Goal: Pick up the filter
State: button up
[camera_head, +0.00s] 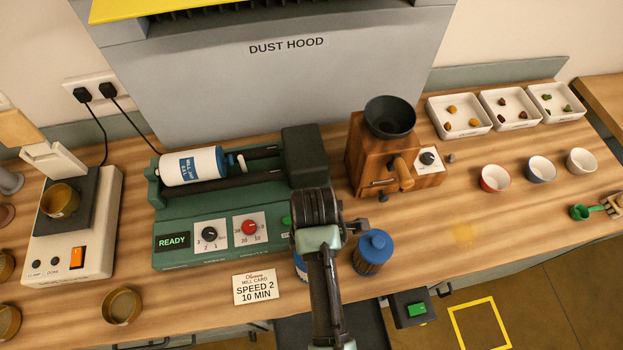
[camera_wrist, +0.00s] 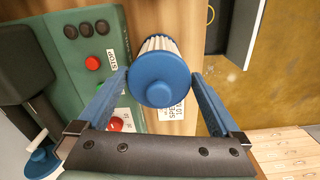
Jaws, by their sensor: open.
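The filter, a cylinder with pale pleated sides and a round blue cap with a central knob, shows in the wrist view (camera_wrist: 160,78). My gripper (camera_wrist: 160,78) is open, its two blue fingers on either side of the cap; I cannot tell whether they touch it. In the head view my gripper (camera_head: 318,215) hangs over the front of the bench, at the right end of the green mill.
The green roller mill (camera_head: 190,250) and a mill card (camera_head: 256,288) lie to the left. A wooden grinder (camera_head: 362,150) stands behind. The bench's front edge is close; open wood lies to the right.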

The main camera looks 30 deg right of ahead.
jog(key=shift+f, duration=2.75)
jog(key=shift+c, duration=0.2)
jog(key=c, duration=1.2)
